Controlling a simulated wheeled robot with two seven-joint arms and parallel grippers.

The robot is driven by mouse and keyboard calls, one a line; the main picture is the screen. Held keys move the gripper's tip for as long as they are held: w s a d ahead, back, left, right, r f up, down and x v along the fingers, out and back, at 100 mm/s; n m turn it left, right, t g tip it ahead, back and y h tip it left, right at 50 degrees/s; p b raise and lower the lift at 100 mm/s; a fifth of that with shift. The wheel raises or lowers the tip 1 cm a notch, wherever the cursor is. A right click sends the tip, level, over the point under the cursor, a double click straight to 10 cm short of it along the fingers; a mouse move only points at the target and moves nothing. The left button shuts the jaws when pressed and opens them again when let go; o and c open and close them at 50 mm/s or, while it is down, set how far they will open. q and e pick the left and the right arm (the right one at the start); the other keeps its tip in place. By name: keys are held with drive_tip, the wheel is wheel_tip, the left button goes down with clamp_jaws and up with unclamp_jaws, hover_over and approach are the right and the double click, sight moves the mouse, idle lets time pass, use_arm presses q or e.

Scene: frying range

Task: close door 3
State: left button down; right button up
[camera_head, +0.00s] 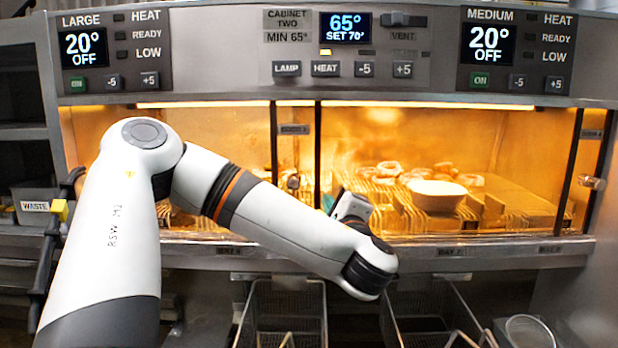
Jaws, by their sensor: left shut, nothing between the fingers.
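The heated cabinet has glazed doors with dark upright frames. A small plate (293,129) sits between two middle uprights, with a metal knob (293,182) below it. Another knob (592,182) and plate (592,134) are at the right end. The plates are too small to read, so I cannot tell which door is door 3 or how far it stands open. My left arm crosses the cabinet front. My left gripper (346,206) is shut and empty in front of the glass, right of the middle uprights, partly hidden by its wrist. My right gripper is out of view.
A pale bowl (437,188) and several fried pieces (388,169) sit on wire racks inside the cabinet. Control panels run above. Wire fry baskets (282,312) stand below the ledge (480,256). A waste bin (36,205) is at the left.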

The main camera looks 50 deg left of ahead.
sight(305, 185)
use_arm(q)
drive_tip(key=shift+p+x, duration=0.4)
drive_tip(key=shift+x, duration=0.75)
drive_tip(key=s+r+p, duration=0.1)
drive_tip(key=s+a+r+p, duration=0.1)
drive_tip(key=shift+s+a, duration=0.25)
drive_tip(key=shift+a, duration=0.05)
drive_tip(key=shift+s+a+f, duration=0.1)
drive_tip(key=shift+s+a, duration=0.15)
drive_tip(key=shift+w, duration=0.1)
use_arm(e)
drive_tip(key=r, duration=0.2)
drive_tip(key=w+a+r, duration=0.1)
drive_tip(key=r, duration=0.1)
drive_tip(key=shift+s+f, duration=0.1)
